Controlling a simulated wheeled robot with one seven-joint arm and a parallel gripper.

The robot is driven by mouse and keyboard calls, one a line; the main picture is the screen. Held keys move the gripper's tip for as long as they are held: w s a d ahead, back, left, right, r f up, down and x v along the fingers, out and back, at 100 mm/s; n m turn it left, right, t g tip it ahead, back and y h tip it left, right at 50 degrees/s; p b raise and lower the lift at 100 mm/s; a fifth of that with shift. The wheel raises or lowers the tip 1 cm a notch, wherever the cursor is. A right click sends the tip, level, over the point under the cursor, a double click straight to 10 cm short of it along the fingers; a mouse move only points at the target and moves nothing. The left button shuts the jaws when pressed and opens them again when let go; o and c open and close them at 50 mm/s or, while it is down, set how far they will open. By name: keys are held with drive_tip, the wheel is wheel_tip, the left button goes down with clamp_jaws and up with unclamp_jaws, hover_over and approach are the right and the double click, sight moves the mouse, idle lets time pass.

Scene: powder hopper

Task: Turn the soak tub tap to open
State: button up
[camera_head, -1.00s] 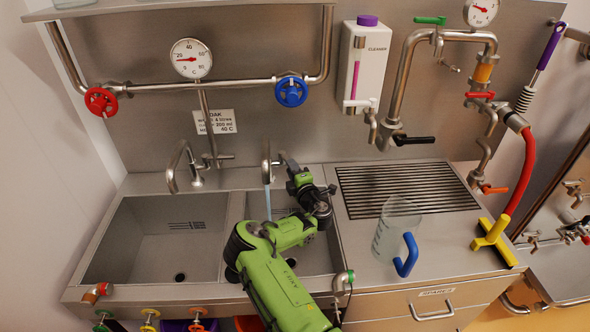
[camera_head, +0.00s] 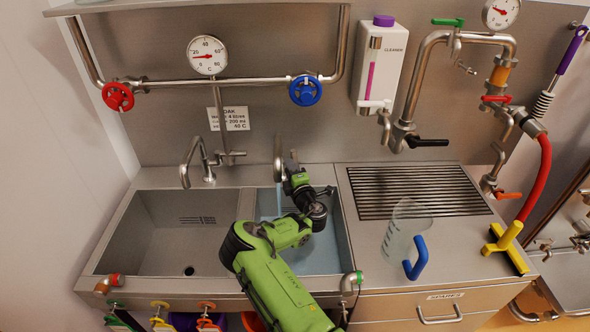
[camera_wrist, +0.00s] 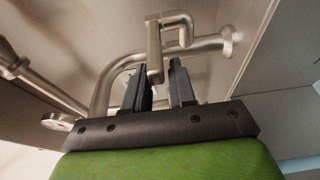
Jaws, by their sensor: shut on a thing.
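The double sink has a left basin (camera_head: 150,240) that looks empty and a right basin (camera_head: 334,262) with bluish water in it. A steel tap (camera_head: 278,158) stands behind the right basin; I take it for the soak tub tap. My gripper (camera_head: 290,160) is at this tap, and my arm hides part of the basin. In the wrist view my gripper (camera_wrist: 168,82) has its dark fingers around the lower end of the steel tap lever (camera_wrist: 154,45), shut on it. The curved tap pipe (camera_wrist: 105,90) runs behind the fingers.
A second tap (camera_head: 190,165) stands over the left basin. A jug with a blue handle (camera_head: 415,258) stands on the counter at right, near the drain grille (camera_head: 420,188). Red (camera_head: 118,96) and blue (camera_head: 305,90) valve wheels sit on the pipe above.

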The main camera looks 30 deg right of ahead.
drive_tip(key=o, duration=0.8)
drive_tip(key=s+a+b, duration=0.1)
drive_tip(key=s+b, duration=0.1)
drive_tip(key=s+a+b, duration=0.1)
drive_tip(key=s+b, duration=0.2)
drive_tip(key=s+a+b, duration=0.1)
drive_tip(key=s+b, duration=0.2)
drive_tip(key=shift+a, duration=0.35)
drive_tip(key=s+d+r+m+g+h, duration=0.7)
drive_tip(key=s+d+m+h, duration=0.15)
drive_tip(key=m, duration=0.75)
drive_tip(key=s+a+r+g+y, duration=0.1)
drive_tip(key=s+a+y, duration=0.2)
drive_tip(key=s+a, duration=0.5)
drive_tip(key=s+a+r+g+y, duration=0.2)
drive_tip(key=s+a+y, duration=0.2)
drive_tip(key=s+a, duration=0.4)
drive_tip(key=s+a+r+g+y+p, duration=0.1)
drive_tip(key=s+a+y, duration=0.3)
drive_tip(key=s+a, duration=0.4)
drive_tip(key=shift+s+r+g, duration=0.15)
drive_tip(key=shift+s+g, duration=0.45)
drive_tip(key=shift+s, duration=1.3)
